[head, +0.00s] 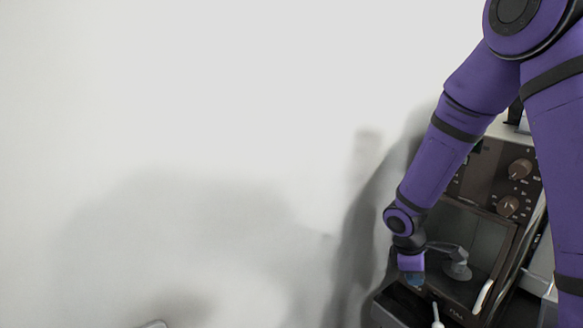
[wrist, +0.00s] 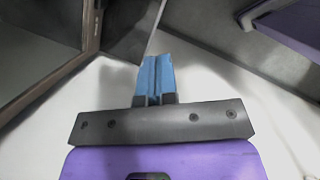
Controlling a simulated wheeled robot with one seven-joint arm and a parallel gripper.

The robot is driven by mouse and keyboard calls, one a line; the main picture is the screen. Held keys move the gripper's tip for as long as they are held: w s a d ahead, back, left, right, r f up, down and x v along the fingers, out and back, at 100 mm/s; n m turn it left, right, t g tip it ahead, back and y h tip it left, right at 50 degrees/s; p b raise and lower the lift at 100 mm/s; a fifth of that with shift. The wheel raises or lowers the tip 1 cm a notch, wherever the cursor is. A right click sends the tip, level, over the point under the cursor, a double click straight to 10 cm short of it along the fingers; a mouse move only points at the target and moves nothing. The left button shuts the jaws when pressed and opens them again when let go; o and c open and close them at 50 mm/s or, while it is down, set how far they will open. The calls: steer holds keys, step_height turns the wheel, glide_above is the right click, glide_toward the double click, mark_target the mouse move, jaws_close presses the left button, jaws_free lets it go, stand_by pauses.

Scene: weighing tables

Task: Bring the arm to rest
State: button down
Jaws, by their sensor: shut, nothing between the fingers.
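My purple arm reaches down from the upper right in the head view. My gripper (head: 413,280) is at its lower end, small and partly dark against the equipment behind it. In the wrist view my gripper (wrist: 155,65) shows its two blue fingers pressed together, with nothing between them. A white surface lies below the fingers in that view. I cannot tell the exact gap between my gripper and the equipment.
A dark appliance with brown knobs and a framed front panel (head: 485,235) stands behind and right of my gripper. A dark open box or tray (head: 385,312) is below it. A brown frame (wrist: 93,25) is at the wrist view's left. A pale wall (head: 200,90) fills the left.

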step_height(320, 180, up, 11)
steer(key=s+m+t, duration=0.1)
steer(key=s+m, duration=0.2)
steer(key=m, duration=0.1)
steer(key=s+a+r+m+t+y, duration=0.1)
steer(key=s+r+m+t+y, duration=0.2)
steer(key=s+r, duration=1.6)
steer(key=m+t, duration=0.2)
steer(key=m, duration=0.3)
steer(key=shift+s+a+r+m, duration=0.15)
steer(key=shift+a+r+m, duration=0.15)
steer(key=shift+a+m, duration=0.1)
